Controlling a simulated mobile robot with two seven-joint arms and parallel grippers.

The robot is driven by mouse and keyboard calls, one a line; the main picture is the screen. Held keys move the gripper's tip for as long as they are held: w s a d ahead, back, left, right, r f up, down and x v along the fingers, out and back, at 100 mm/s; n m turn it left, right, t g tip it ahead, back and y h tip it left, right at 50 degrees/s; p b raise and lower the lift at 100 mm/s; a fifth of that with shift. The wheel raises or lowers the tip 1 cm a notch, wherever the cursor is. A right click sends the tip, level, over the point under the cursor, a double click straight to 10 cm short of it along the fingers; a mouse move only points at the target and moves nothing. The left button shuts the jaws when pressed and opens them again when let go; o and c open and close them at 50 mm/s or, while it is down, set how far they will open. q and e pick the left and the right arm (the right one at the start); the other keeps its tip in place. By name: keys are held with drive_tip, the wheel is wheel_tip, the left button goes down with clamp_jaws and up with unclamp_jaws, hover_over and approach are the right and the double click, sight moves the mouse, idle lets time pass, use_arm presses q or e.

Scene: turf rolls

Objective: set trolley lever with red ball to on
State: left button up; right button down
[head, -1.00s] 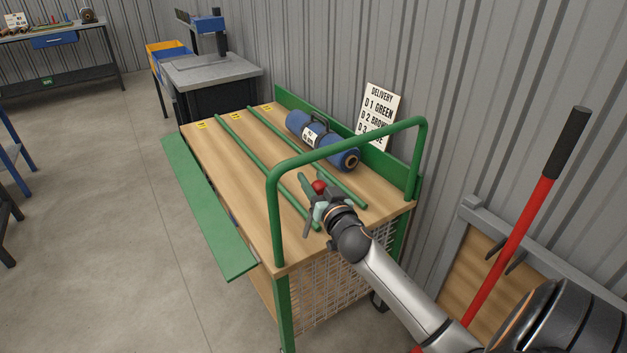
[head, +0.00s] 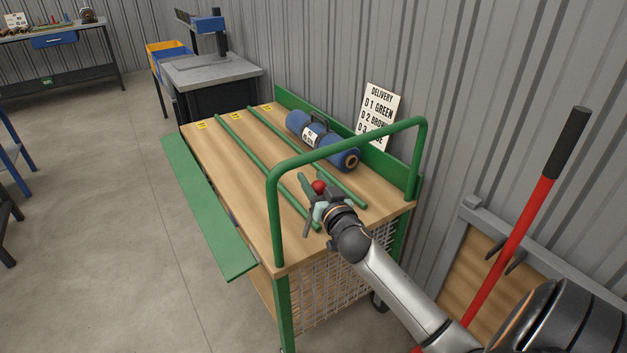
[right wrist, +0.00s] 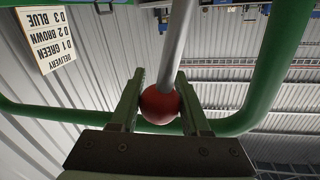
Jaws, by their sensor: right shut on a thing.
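The trolley (head: 235,172) has a wooden top and a green tube handle (head: 345,148). The lever's red ball (head: 320,187) shows at my right gripper (head: 313,204), just inside the handle. In the right wrist view the red ball (right wrist: 161,104) sits between the two fingers of my right gripper (right wrist: 160,98), which is shut on it. The grey lever rod (right wrist: 179,45) runs from the ball toward the top of that view. The lever's base and any on or off marking are hidden. My left gripper is in neither view.
A blue roll (head: 321,139) lies on the trolley top beside green rails (head: 262,165). A delivery sign (head: 380,115) stands behind it by the metal wall. A green side flap (head: 207,208) hangs at the left. A red-shafted tool (head: 508,245) leans at the right.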

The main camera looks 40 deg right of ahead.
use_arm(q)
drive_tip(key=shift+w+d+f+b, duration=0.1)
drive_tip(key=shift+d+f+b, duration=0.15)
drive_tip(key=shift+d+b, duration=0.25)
use_arm(e)
drive_tip(key=a+n, duration=0.4)
drive_tip(key=a, duration=0.1)
drive_tip(key=shift+w+a+r+t, duration=0.1)
drive_tip(key=shift+w+r+t, duration=0.2)
drive_tip(key=shift+r+t, duration=0.1)
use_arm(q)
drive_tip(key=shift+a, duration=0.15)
use_arm(e)
drive_tip(key=shift+c, duration=1.9)
unclamp_jaws()
